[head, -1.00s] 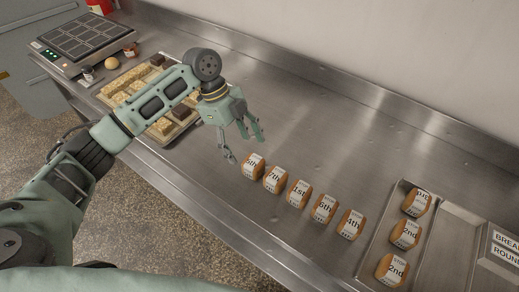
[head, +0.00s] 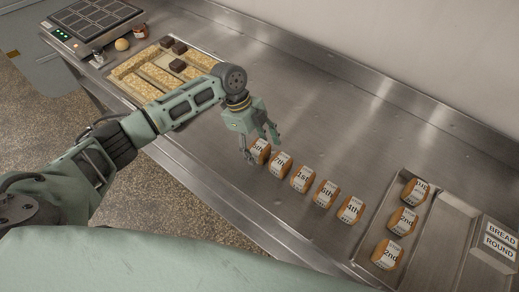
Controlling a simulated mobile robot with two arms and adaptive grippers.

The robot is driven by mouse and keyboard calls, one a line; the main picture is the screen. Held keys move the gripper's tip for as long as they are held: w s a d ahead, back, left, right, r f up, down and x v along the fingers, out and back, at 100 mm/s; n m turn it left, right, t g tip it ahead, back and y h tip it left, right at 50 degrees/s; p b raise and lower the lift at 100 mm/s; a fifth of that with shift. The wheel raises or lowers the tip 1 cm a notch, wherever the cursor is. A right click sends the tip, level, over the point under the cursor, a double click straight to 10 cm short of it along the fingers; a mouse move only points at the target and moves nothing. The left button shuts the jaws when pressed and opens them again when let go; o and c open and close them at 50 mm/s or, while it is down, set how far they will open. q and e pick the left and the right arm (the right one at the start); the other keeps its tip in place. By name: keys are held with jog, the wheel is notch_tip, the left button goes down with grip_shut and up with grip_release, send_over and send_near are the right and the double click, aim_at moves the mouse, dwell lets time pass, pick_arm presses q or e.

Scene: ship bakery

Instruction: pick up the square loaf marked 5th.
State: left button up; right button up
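Several small brown loaves with white labels stand in a slanting row on the steel counter. The leftmost loaf (head: 261,149) has a label ending in "th", partly covered by my gripper; its digit is hard to read. After it come loaves marked 7th (head: 280,164), 1st (head: 303,178), one that reads 5th or 6th (head: 326,193), and 4th (head: 350,209). My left gripper (head: 261,148) is open, low at the leftmost loaf, with fingers on either side of it. I cannot tell whether they touch it. My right gripper is not in view.
A steel tray (head: 366,252) at right holds three labelled loaves. Beside it is a sign (head: 501,240) reading BREAD ROUND. The counter behind the row is clear.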

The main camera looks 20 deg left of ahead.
pick_arm(q)
jog(key=shift+w, duration=0.1)
jog(key=c, duration=1.2)
jog(key=shift+c, duration=0.2)
